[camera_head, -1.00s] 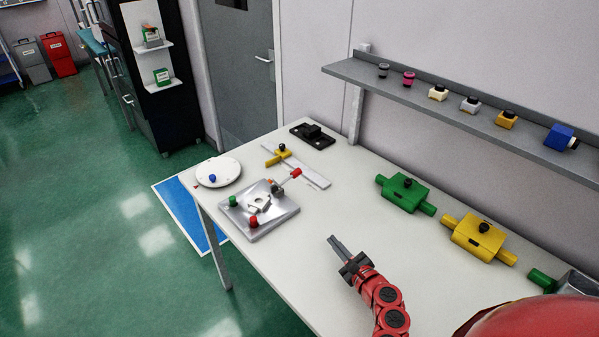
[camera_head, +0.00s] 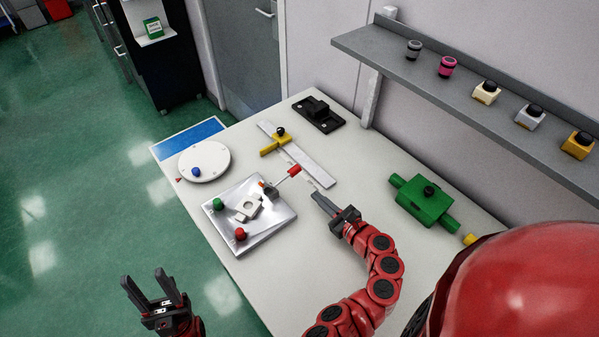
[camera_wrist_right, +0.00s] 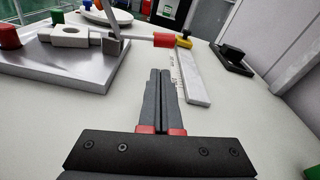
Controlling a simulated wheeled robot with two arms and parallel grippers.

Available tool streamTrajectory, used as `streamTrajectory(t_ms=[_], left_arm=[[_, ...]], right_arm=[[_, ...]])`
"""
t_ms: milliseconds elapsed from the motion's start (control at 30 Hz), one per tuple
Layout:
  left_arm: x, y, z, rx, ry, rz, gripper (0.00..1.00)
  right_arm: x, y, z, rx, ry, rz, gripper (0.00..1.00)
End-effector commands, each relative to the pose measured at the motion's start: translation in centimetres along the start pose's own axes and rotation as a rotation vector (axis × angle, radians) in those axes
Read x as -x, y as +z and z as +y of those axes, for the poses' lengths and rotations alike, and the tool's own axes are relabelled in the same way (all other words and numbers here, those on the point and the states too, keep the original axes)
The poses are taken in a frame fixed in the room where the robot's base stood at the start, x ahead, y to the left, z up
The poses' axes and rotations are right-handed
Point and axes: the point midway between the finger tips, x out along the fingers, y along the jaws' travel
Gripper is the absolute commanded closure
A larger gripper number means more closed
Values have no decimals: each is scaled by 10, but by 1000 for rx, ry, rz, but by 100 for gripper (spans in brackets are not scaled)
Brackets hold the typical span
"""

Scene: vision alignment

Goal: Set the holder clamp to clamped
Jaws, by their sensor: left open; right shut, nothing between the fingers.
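The holder is a silver plate (camera_head: 262,235) on the white table with a green knob (camera_head: 218,204), a red knob (camera_head: 240,234) and a pale block (camera_head: 248,207) on it. Its clamp has a lever with a red handle tip (camera_head: 294,170) that leans out over the plate's far right corner. The red tip also shows in the right wrist view (camera_wrist_right: 164,40), just beyond the fingertips. My right gripper (camera_head: 318,199) is shut and empty, low over the table to the right of the plate, apart from the handle. My left gripper (camera_head: 150,287) is open and empty, left of the table's front edge.
A steel ruler (camera_head: 305,160) with a yellow slider (camera_head: 276,142) lies behind the handle. A white disc (camera_head: 205,160) with a blue knob, a black fixture (camera_head: 318,114) and a green block (camera_head: 425,200) are on the table. A shelf (camera_head: 460,95) runs along the wall.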

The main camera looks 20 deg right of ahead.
Motion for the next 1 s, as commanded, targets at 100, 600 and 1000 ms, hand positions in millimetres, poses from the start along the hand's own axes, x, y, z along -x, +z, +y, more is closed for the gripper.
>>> streamTrajectory(t_ms=[100,600,1000], left_arm=[[0,0,0,0,0,0,50],[-23,-4,-1,0,0,0,50],[-33,-6,-2,0,0,0,50]], right_arm=[[0,0,0,1,0,0,100],[-52,4,0,1,6,0,100],[-96,1,-1,2,1,-1,100]])
